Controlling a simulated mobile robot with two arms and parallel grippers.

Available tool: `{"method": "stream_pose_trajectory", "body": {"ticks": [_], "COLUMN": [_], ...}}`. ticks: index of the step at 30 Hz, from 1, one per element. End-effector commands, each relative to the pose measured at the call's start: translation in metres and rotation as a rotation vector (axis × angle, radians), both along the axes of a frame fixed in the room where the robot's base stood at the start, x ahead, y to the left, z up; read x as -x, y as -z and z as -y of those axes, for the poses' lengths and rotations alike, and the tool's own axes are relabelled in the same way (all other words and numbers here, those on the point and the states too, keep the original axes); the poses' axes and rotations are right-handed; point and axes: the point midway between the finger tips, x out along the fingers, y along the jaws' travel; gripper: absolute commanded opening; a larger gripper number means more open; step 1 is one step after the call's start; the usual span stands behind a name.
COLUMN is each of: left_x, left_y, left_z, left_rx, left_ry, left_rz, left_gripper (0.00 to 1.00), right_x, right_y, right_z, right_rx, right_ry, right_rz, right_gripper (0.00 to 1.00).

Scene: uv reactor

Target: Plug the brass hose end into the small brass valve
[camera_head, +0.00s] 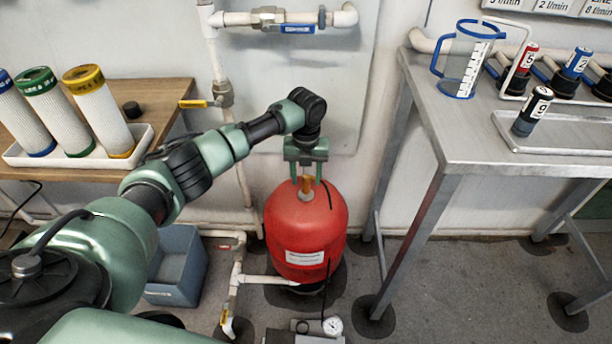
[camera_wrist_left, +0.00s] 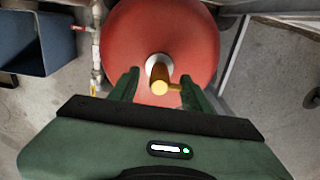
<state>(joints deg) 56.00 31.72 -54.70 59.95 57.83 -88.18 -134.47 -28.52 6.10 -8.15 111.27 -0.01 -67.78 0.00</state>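A brass fitting (camera_head: 307,186) stands upright on top of the red tank (camera_head: 305,225). In the left wrist view the brass fitting (camera_wrist_left: 159,78) has a round end facing the camera and a short side stub pointing right. My left gripper (camera_head: 307,178) points down over the tank. Its two fingers are apart, one on each side of the fitting, with gaps visible in the left wrist view (camera_wrist_left: 158,82). I cannot tell whether this fitting is the hose end or the small valve. My right gripper is not in view.
A pipe with a small brass-coloured valve (camera_head: 228,322) runs low, left of the tank. A blue-grey bin (camera_head: 178,268) stands further left. A metal table (camera_head: 455,125) with a leg close by is on the right. A gauge (camera_head: 332,325) is at the bottom.

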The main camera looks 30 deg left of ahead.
Motion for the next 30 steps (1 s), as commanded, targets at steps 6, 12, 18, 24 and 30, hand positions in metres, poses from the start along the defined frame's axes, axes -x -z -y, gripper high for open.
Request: {"method": "stream_pose_trajectory", "body": {"ticks": [6, 12, 18, 24, 30], "left_x": [-0.001, -0.001, 0.000, 0.000, 0.000], "left_y": [-0.011, -0.046, -0.072, -0.078, -0.078], "left_z": [0.000, 0.000, 0.000, 0.000, 0.000], "left_rx": [0.001, 0.000, 0.001, 0.000, 0.000], "left_ry": [0.001, 0.001, 0.000, 0.000, 0.000], "left_rz": [0.003, 0.002, 0.000, 0.000, 0.000], "left_gripper": [0.48, 0.48, 0.48, 0.48, 0.48], "right_x": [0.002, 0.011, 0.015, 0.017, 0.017], "right_y": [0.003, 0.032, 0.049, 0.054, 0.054], "right_z": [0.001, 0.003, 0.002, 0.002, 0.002], "right_rx": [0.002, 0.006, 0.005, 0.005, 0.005], "right_ry": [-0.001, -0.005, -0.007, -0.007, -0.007], "right_rz": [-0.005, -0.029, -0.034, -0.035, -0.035], "right_gripper": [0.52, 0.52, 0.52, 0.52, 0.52]}}
